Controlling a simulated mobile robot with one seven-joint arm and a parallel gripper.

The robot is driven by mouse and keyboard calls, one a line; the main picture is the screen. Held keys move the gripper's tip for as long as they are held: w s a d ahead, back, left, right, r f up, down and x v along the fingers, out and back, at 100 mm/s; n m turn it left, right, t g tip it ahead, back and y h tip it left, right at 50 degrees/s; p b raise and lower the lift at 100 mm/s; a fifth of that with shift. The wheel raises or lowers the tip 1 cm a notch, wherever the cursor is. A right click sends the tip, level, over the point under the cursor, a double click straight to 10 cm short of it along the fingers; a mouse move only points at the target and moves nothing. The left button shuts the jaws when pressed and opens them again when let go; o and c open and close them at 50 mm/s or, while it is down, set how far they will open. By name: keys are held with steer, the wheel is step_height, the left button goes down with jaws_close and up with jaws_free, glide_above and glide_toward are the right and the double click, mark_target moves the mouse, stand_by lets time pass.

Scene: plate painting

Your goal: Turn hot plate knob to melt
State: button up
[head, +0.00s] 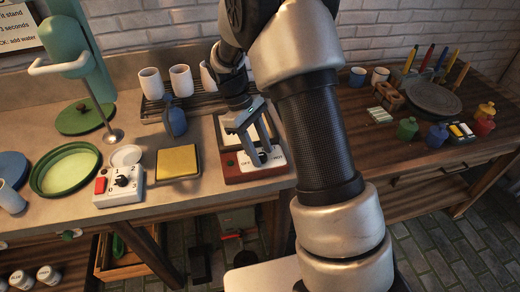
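The hot plate (229,163) is a low unit with a reddish-brown base and a pale, dark-framed top, on the counter near the centre of the head view. Its front panel carries small lettering that seems to read OFF on the left and MELT on the right. A small dark knob (263,157) appears between these words, partly covered by my fingers. My gripper (257,157) reaches down over the front of the hot plate, with its grey fingers at or very near the knob. Whether they touch or grip it is too small to tell. The knob's pointer direction is not readable.
A white control box (118,198) with a red button and black knob stands left, near a yellow square pad (177,162). A blue bottle (173,121) and white cups (181,80) are behind. Paint jars (407,128) stand on the right counter, beyond my arm.

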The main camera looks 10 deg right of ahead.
jaws_close()
